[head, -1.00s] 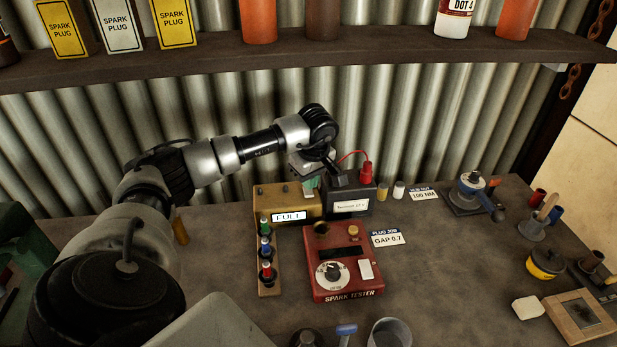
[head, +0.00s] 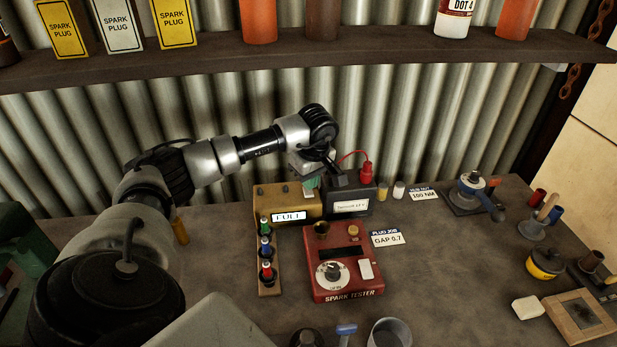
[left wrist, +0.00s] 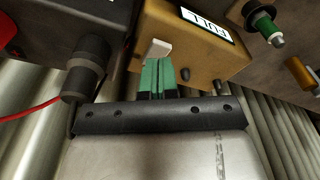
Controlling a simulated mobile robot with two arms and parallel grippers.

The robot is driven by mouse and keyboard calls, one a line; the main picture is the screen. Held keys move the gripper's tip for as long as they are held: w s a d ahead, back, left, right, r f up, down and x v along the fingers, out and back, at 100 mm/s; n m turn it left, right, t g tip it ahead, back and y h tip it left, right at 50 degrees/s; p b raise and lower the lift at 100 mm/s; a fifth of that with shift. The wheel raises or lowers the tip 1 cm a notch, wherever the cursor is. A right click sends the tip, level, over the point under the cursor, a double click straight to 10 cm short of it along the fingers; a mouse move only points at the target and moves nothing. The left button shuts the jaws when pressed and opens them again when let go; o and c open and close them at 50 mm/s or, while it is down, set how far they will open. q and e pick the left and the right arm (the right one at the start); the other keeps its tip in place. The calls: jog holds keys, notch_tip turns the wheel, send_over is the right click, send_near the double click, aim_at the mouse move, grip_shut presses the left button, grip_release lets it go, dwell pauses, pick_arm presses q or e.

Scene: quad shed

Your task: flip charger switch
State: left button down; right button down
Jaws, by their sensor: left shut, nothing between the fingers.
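The charger (head: 268,204) is a tan box with a FULL label, standing at the back of the bench. It also shows in the left wrist view (left wrist: 205,62), upside down. A small pale switch lever (left wrist: 158,47) sticks out from its face there. My left gripper (head: 311,183) is at the back of the charger, its green fingertips closed together and empty. In the left wrist view the fingertips (left wrist: 158,72) are right at the lever; I cannot tell whether they touch it.
A dark battery box (head: 364,203) with a red terminal cap (head: 365,171) stands close beside the charger. A red spark tester (head: 343,262) and a rack of coloured plugs (head: 268,288) are in front. A shelf (head: 330,50) runs above, and corrugated wall stands behind.

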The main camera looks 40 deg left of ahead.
aim_at(310, 194)
pick_arm(q)
jog(key=shift+f+b, duration=0.4)
jog(key=shift+f, duration=0.1)
dwell(0.8)
jog(key=shift+f+b, duration=0.5)
jog(key=shift+f, duration=0.2)
dwell(0.3)
jog(key=shift+r+p, duration=2.4)
jog(key=shift+r, duration=1.15)
